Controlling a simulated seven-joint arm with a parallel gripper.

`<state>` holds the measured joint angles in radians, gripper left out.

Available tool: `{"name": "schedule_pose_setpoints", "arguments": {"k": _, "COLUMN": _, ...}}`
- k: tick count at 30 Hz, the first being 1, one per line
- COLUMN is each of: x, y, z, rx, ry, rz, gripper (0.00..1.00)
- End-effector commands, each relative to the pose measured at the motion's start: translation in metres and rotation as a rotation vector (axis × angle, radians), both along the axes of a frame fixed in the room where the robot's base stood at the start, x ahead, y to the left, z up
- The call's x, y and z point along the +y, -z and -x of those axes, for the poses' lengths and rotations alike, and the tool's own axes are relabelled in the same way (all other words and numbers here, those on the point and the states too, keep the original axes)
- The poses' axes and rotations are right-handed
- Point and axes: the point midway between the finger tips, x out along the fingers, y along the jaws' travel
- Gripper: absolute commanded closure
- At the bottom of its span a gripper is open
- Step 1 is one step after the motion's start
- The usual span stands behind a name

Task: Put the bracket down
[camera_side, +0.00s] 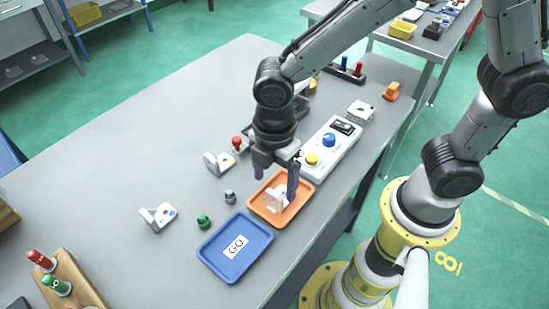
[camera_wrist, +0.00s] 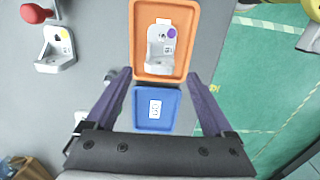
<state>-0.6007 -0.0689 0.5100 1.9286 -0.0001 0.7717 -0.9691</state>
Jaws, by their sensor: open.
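A light-grey bracket with a purple dot (camera_wrist: 160,50) sits in the orange tray (camera_wrist: 137,18). In the side view the bracket (camera_side: 274,203) also shows inside the orange tray (camera_side: 292,215), partly behind a finger. My gripper (camera_side: 276,183) is open above the tray, its two dark purple fingers spread to either side of the bracket. In the wrist view my gripper (camera_wrist: 159,75) has a clear gap between its fingers, and nothing is held. The bracket appears to rest on the tray floor; exact finger clearance cannot be told.
A blue tray marked GO (camera_side: 215,258) lies beside the orange one. Another bracket (camera_side: 157,217) and one farther back (camera_side: 217,164) lie left. A grey knob (camera_side: 230,197) and green knob (camera_side: 203,221) stand nearby. A white control box (camera_side: 335,143) stands right.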

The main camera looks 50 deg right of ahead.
Motion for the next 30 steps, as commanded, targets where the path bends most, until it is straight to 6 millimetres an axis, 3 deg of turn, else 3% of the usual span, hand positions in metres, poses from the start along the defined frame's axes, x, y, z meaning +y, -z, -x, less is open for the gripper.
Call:
{"name": "schedule_pose_setpoints", "arguments": {"k": 3, "x": 0.001, "y": -0.026, "z": -0.001, "rx": -0.005, "ry": 0.0, "rz": -0.004, "gripper": 0.13}}
{"name": "schedule_pose_setpoints", "arguments": {"k": 9, "x": 0.0, "y": -0.057, "z": -0.001, "rx": -0.003, "ry": 0.0, "rz": -0.002, "gripper": 0.13}}
{"name": "schedule_pose_setpoints", "arguments": {"k": 20, "x": -0.008, "y": -0.076, "z": 0.0, "rx": -0.014, "ry": 0.047, "rz": -0.01, "gripper": 0.13}}
{"name": "schedule_pose_setpoints", "arguments": {"k": 23, "x": -0.034, "y": -0.093, "z": 0.002, "rx": -0.06, "ry": 0.216, "rz": -0.043, "gripper": 0.13}}
{"name": "schedule_pose_setpoints", "arguments": {"k": 26, "x": -0.074, "y": -0.117, "z": 0.013, "rx": -0.135, "ry": 0.501, "rz": -0.103, "gripper": 0.13}}
{"name": "schedule_pose_setpoints", "arguments": {"k": 30, "x": -0.128, "y": -0.138, "z": 0.044, "rx": -0.244, "ry": 0.942, "rz": -0.206, "gripper": 0.13}}
